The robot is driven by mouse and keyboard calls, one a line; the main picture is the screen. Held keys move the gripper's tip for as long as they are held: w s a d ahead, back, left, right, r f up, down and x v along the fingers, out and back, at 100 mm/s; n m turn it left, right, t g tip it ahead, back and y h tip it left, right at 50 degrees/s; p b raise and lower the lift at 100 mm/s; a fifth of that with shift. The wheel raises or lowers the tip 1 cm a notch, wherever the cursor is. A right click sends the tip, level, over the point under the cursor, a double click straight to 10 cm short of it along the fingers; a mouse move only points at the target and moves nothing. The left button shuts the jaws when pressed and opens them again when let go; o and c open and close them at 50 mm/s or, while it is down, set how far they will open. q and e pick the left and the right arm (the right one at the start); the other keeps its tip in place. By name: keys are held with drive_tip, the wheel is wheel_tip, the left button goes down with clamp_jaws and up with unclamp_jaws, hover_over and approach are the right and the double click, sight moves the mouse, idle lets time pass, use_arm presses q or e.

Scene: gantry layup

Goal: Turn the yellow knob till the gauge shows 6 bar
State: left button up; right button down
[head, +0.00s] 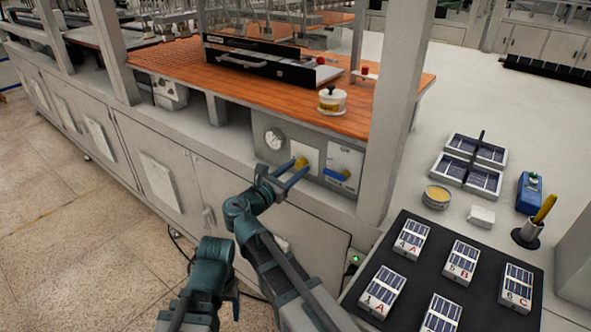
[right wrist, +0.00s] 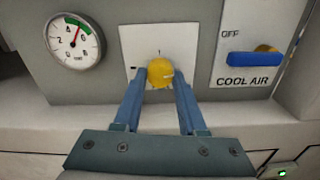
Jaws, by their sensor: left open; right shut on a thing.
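The yellow knob (right wrist: 160,72) sits on a white plate on the grey panel, and it also shows in the head view (head: 301,162). My right gripper (right wrist: 160,82) is shut on the knob, with one blue finger on each side; it shows in the head view too (head: 294,172). The round gauge (right wrist: 75,43) is left of the knob, with a green arc at its top right. Its red needle points up and slightly right, between 4 and 6. The gauge is small in the head view (head: 274,138). Part of my left arm shows at the lower left, but I cannot see its gripper.
A blue lever (right wrist: 254,59) marked COOL AIR is right of the knob. An orange bench top (head: 265,95) is above the panel, with a white round pot (head: 332,103) near its edge. A dark mat (head: 412,277) with several labelled blocks lies at the right.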

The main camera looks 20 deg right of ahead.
drive_tip(key=m, duration=0.6)
idle(0.6)
drive_tip(key=shift+c, duration=2.3)
unclamp_jaws()
drive_tip(key=shift+s, duration=0.1)
